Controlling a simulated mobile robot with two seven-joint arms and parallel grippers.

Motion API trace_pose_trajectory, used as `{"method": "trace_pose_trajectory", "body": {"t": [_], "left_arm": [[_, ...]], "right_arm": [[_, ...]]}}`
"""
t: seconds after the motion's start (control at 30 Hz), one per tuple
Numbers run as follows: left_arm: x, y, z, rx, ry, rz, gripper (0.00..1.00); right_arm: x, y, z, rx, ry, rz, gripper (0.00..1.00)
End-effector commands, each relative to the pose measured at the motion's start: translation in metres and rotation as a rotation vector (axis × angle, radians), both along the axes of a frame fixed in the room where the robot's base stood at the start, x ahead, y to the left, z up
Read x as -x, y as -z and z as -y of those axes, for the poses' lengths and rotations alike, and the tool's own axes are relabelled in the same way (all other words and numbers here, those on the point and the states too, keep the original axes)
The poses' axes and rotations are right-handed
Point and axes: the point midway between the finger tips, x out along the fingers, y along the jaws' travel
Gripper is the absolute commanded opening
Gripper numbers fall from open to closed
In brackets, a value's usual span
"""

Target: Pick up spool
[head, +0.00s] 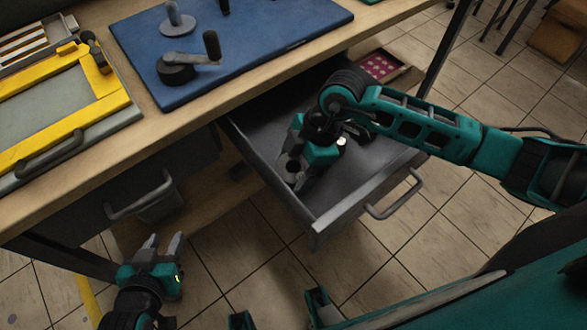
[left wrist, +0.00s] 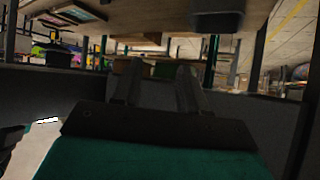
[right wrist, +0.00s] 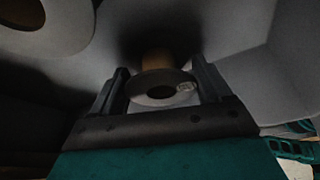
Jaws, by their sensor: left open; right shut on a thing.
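A small spool (right wrist: 152,98), a grey disc with a hole and an orange-brown core, sits between the fingers of my right gripper (right wrist: 160,75) in the right wrist view. The gripper is shut on it. In the head view my right gripper (head: 292,148) is inside the open grey drawer (head: 350,190), and its body and arm hide most of the spool. My left gripper (head: 165,241) is open and empty, low in front of the desk, away from the drawer. Its fingers (left wrist: 155,85) show dark and apart in the left wrist view.
A larger grey roll (right wrist: 42,25) lies close by in the right wrist view. The drawer has raised walls and a front handle (head: 396,196).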

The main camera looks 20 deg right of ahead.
Motion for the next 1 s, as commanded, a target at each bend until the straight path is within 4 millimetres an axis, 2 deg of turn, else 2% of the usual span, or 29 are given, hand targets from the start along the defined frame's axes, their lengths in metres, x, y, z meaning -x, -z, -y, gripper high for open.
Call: {"method": "trace_pose_trajectory", "body": {"t": [0.27, 0.47, 1.0], "left_arm": [[0.000, -0.001, -0.001, -0.001, -0.002, -0.001, 0.43], [0.001, -0.005, -0.002, -0.005, -0.003, -0.001, 0.43], [0.004, -0.020, -0.006, -0.010, -0.008, -0.002, 0.43]], "right_arm": [[-0.001, -0.007, 0.000, -0.001, 0.001, 0.002, 0.48], [-0.001, -0.033, 0.000, 0.000, -0.002, 0.004, 0.48], [-0.001, -0.156, 0.000, -0.001, -0.001, 0.006, 0.48]]}}
